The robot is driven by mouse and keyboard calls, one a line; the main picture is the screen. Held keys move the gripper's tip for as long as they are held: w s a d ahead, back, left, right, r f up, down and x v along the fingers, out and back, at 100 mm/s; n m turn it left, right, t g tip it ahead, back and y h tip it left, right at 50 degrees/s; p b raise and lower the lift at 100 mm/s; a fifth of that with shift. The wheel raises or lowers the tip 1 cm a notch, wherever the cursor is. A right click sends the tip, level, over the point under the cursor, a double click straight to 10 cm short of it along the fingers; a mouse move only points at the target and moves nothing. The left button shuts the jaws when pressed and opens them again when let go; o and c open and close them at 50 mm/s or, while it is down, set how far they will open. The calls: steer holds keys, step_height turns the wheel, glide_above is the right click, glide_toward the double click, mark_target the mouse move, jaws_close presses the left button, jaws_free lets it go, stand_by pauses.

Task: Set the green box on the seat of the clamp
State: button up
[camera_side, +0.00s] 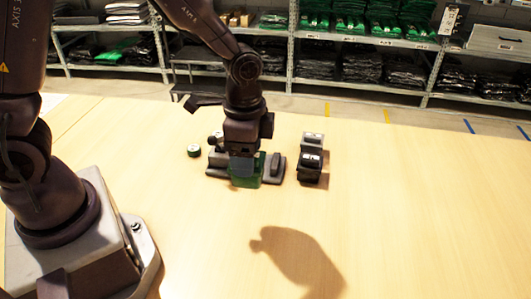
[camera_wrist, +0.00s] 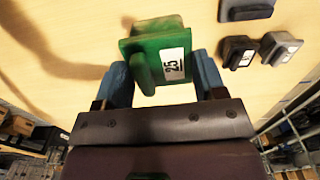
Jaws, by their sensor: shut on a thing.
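The green box (camera_wrist: 148,42), with a white label reading 25 and a raised green bar, is between the two blue-grey fingers of my gripper (camera_wrist: 162,78) in the wrist view. My gripper is shut on it. In the side view my gripper (camera_side: 245,172) points down and the green box (camera_side: 248,184) shows around a finger. Grey and dark parts, perhaps the clamp (camera_side: 274,168), show just behind and on both sides of it. A dark block on a grey plate shows at the wrist view's top edge (camera_wrist: 246,11). The seat is hidden or not clear.
A black box (camera_side: 309,168) and a grey box (camera_side: 313,141) with white labels stand right of my gripper. The front of the table (camera_side: 400,220) is clear. Stocked shelves stand behind.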

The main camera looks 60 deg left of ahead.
steer(key=w+a+f, duration=0.4)
steer(key=w+a, duration=0.7)
steer(key=a, duration=0.1)
steer(key=shift+s+a+f, duration=0.1)
steer(key=shift+s+f, duration=0.05)
steer(key=shift+f, duration=3.25)
steer(key=o, duration=1.2)
step_height(320, 180, up, 13)
